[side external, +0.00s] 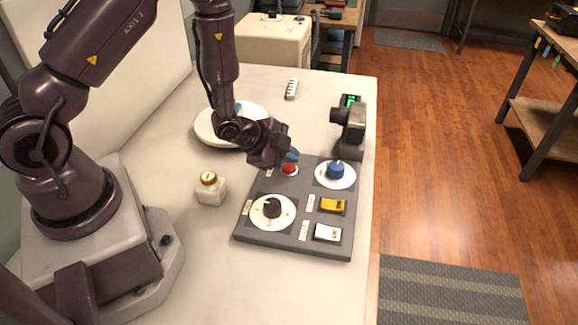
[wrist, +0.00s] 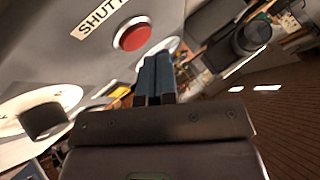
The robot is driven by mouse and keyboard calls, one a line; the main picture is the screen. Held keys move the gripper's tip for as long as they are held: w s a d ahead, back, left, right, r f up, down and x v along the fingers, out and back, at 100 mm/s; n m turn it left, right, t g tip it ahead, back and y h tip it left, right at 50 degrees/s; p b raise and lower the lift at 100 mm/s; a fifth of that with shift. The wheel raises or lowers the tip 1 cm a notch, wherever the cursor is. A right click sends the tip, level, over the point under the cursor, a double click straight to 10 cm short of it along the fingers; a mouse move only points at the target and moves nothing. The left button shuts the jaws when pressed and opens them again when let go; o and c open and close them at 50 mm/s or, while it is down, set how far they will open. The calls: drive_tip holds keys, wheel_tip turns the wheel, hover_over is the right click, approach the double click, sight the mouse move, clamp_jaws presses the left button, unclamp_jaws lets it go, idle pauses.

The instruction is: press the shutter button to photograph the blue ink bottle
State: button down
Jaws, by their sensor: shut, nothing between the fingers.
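The red button (side external: 289,169) is on the grey control panel (side external: 277,232). In the wrist view the red button (wrist: 132,36) sits beside a label (wrist: 100,15) reading "SHUTT", partly cut off. My gripper (side external: 292,154) is shut and empty, its blue fingertips close to the red button; in the side view I cannot tell whether they touch. In the wrist view my fingertips (wrist: 153,62) appear beside the button, not over it. A small blue item (side external: 239,107), possibly the blue ink bottle, shows on the white round turntable (side external: 206,131), mostly hidden by my arm. A black camera (side external: 351,124) stands behind the panel.
The panel also has a blue knob (side external: 336,171), a black knob (side external: 272,207), a yellow switch (side external: 333,205) and a white switch (side external: 327,232). A gold-capped pale bottle (side external: 210,190) stands left of the panel. A white ridged block (side external: 291,88) lies at the back.

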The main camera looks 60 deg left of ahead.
sight(289, 169)
drive_tip(key=shift+r, duration=2.55)
drive_tip(key=s+f+n+g, duration=0.1)
drive_tip(key=s+a+f+n+g+y, duration=0.1)
drive_tip(key=s, duration=0.1)
drive_tip(key=shift+a+f, duration=0.15)
drive_tip(key=shift+f, duration=0.05)
drive_tip(key=s+d+r+n, duration=0.1)
drive_tip(key=s+r+n, duration=0.2)
drive_tip(key=r, duration=0.6)
drive_tip(key=s+d+r+n+g, duration=0.1)
drive_tip(key=s+r+n, duration=0.2)
drive_tip(key=s+r, duration=0.5)
drive_tip(key=s+d+r+n, duration=0.2)
drive_tip(key=s+r, duration=0.3)
drive_tip(key=r, duration=0.5)
drive_tip(key=shift+s+r+n, duration=0.15)
drive_tip(key=shift+r+n, duration=0.15)
drive_tip(key=shift+n, duration=0.1)
